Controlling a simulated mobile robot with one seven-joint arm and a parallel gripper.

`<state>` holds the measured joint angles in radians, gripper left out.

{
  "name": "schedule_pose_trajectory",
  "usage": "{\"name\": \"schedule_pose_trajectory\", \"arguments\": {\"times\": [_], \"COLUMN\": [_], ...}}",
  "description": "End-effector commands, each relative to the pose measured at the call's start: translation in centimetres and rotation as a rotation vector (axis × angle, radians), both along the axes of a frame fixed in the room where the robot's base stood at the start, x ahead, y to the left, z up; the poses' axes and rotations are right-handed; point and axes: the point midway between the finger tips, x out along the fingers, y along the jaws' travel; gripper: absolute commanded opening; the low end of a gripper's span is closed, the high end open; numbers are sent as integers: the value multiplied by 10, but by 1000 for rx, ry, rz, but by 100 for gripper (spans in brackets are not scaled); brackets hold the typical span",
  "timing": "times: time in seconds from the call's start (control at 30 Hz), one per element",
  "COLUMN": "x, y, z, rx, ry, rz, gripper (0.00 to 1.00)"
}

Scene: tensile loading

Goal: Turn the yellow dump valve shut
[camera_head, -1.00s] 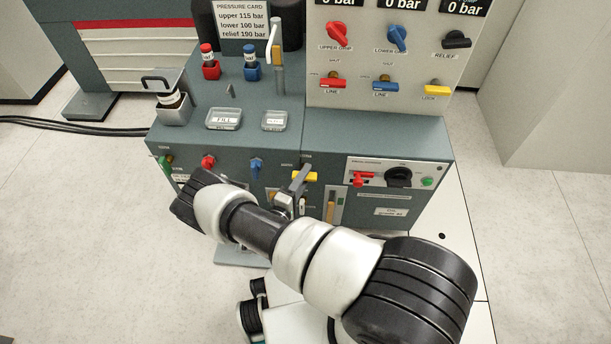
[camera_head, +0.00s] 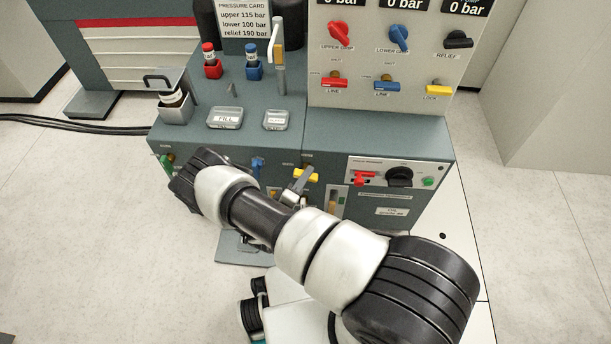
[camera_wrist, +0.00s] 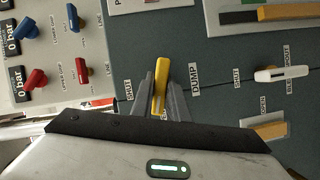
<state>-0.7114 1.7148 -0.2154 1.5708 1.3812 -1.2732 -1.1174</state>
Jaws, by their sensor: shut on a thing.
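The yellow dump valve handle (camera_wrist: 160,84) stands between my two fingers in the wrist view, beside the DUMP label (camera_wrist: 194,77). My gripper (camera_wrist: 163,95) is shut on it, with a finger along each side. The handle's tip sticks out past the fingertips and runs roughly along the lettering. A SHUT label (camera_wrist: 130,90) is to its left. The valve's base is hidden.
A pale handle (camera_wrist: 282,74) is right of the dump valve in the wrist view. A blue handle (camera_head: 257,167) is left of my gripper, close to my arm. A control panel (camera_head: 397,176) with red and black knobs is right. The upright panel (camera_head: 360,95) rises behind.

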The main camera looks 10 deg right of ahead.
Motion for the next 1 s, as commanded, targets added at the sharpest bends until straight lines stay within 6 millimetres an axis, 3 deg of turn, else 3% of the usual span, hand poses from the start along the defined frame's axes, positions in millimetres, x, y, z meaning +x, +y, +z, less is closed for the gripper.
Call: {"name": "schedule_pose_trajectory", "arguments": {"times": [1.0], "x": [1], "y": [-2], "z": [2], "rx": [906], "ry": [-296], "rz": [-1], "gripper": [0]}}
